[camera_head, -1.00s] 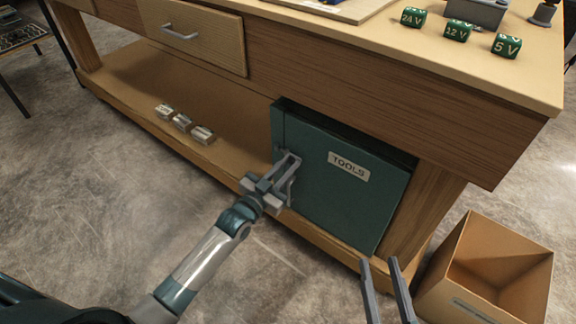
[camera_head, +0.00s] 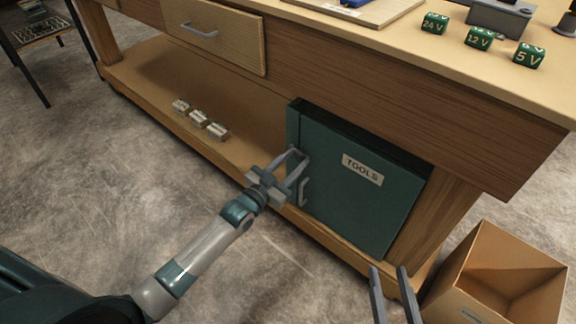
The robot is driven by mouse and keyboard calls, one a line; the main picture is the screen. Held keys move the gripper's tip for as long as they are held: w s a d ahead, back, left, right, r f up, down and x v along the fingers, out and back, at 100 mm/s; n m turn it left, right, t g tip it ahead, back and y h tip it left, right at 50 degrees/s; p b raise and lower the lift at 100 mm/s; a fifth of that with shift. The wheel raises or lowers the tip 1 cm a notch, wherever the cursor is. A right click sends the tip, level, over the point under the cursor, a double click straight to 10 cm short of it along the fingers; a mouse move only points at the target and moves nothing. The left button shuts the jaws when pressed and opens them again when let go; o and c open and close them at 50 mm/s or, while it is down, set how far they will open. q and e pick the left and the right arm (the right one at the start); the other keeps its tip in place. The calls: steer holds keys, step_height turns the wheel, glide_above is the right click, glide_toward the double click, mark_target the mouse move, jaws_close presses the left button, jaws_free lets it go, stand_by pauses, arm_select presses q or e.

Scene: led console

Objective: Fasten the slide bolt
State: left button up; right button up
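A dark green cabinet (camera_head: 345,205) with a TOOLS label (camera_head: 362,169) stands on the bench's lower shelf. Its front looks closed or nearly so; I cannot tell if a small gap is left. A grey upright handle (camera_head: 303,192) is at the left side of the front. My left gripper (camera_head: 301,160) is in front of the cabinet's left edge, just above and left of the handle. Its fingers are apart with nothing visible between them. My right gripper (camera_head: 389,272) is open and empty at the bottom, in front of the cabinet's lower right. I cannot make out a slide bolt.
An open cardboard box (camera_head: 470,290) stands on the floor at the right. Several small metal blocks (camera_head: 199,118) lie on the lower shelf (camera_head: 150,75). A drawer (camera_head: 215,35) is above it. Green cubes (camera_head: 478,38) sit on the bench top.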

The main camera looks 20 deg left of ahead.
arm_select(q)
steer(key=shift+s, duration=0.1)
